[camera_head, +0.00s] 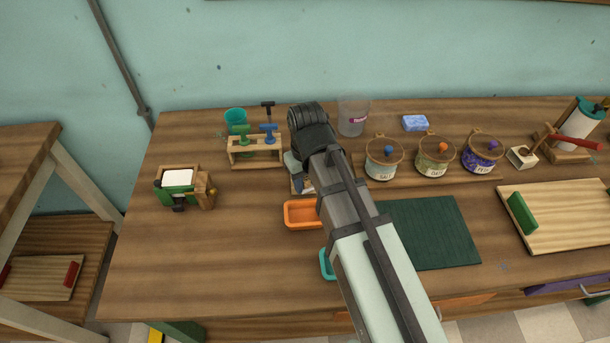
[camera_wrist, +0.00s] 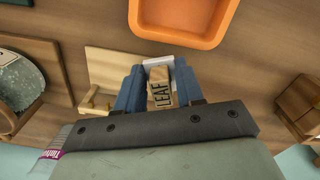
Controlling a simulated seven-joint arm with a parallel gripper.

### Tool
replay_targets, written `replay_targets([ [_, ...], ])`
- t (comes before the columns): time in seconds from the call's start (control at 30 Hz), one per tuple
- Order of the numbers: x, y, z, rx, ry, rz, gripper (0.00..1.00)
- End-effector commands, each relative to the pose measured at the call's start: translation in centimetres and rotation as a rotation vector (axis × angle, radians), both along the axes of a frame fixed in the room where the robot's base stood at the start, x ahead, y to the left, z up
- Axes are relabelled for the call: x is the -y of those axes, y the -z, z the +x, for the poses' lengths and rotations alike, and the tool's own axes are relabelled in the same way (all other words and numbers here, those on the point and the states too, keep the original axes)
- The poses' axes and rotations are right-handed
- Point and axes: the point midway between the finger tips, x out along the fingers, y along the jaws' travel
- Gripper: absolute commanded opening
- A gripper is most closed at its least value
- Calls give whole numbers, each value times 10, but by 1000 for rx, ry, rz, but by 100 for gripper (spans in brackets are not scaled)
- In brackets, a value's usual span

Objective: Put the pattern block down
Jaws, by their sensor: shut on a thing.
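My gripper (camera_wrist: 158,84) has blue fingers and is shut on the block, with one finger on each side. In the wrist view the block is over or near a cream wooden board (camera_wrist: 107,62) with a raised edge or peg. I cannot tell whether the block touches the board or the table. In the head view my arm hides most of this spot, and my gripper (camera_head: 296,168) shows only in part behind the orange tray.
An orange tray (camera_head: 301,214) lies close in front, with a teal tray (camera_head: 326,264) nearer. A dark green mat (camera_head: 434,234) is right of my arm. A clear bottle (camera_head: 352,117) and lidded jars (camera_head: 384,160) stand right, a wooden rack (camera_head: 255,151) left. The table's front left is clear.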

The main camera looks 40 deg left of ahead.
Motion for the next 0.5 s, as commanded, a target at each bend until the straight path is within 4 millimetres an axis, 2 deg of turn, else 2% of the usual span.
replay_targets([
  [0.1, 0, 13, 0, 0, 0, -1, 8],
  [0.2, 0, 18, 0, 0, 0, 0, 8],
  [0.37, -3, 20, 3, 0, 0, 1, 8],
  [0.5, -15, 20, 14, 0, 0, 1, 8],
])
